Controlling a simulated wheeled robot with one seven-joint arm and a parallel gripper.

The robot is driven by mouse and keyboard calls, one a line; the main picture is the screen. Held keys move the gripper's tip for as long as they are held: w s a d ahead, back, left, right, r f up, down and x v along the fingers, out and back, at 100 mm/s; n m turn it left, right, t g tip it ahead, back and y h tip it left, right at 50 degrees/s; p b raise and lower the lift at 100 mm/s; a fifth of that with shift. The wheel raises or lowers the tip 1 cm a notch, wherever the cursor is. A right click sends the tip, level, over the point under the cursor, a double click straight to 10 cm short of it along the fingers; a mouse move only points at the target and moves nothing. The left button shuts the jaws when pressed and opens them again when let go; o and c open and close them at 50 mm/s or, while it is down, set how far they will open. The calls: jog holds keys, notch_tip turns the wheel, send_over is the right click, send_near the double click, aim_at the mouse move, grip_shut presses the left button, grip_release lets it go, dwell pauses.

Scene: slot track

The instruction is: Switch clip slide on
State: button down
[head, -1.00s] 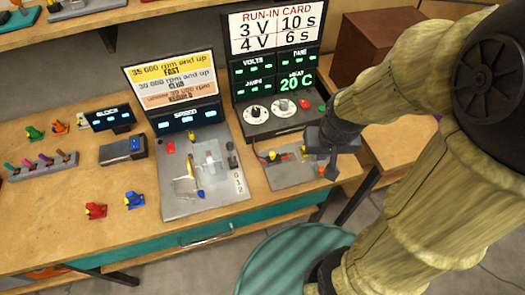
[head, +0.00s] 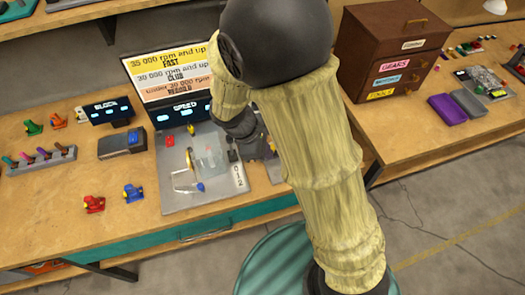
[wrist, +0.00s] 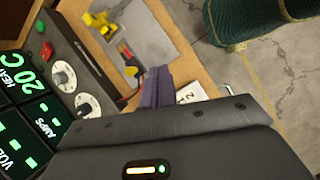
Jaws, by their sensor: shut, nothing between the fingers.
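A grey clip plate (wrist: 150,32) shows in the wrist view, in front of the dark run-in box. Yellow clips (wrist: 103,22) stand on it. A small dark slide part with a red bit (wrist: 126,52) sits nearer my fingers; its exact position I cannot tell. My gripper (wrist: 157,73) is shut and empty, its fingertips beside the plate's near end, apart from the slide as far as I can see. In the head view my arm hides most of the clip plate and my fingertips.
The run-in box (wrist: 70,75) with two white dials and green readouts borders the plate. The grey speed plate (head: 185,207) carries a clear block and a blue-tipped lever. Red (head: 93,204) and blue (head: 133,193) small parts stand left. A brown drawer cabinet (head: 390,50) stands right.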

jog(key=w+a+f+n+t+h, duration=0.1)
jog(key=a+f+n+t+h, duration=0.1)
jog(key=a+n, duration=0.6)
jog(key=shift+a+f+n+t+h+b, duration=0.4)
jog(key=shift+a+f+t, duration=0.25)
jog(key=shift+a+t, duration=0.35)
jog(key=shift+w, duration=0.15)
jog(key=shift+a+f, duration=0.1)
jog(key=p+x, duration=0.1)
jog(key=x, duration=0.9)
jog(key=shift+s, duration=0.2)
jog(key=shift+w+d+p, duration=0.35)
jog(key=shift+w+d, duration=0.2)
jog(key=shift+d, duration=0.3)
jog(key=shift+w+d+p, duration=0.3)
jog(key=shift+w+d, duration=0.3)
jog(key=shift+d, duration=0.3)
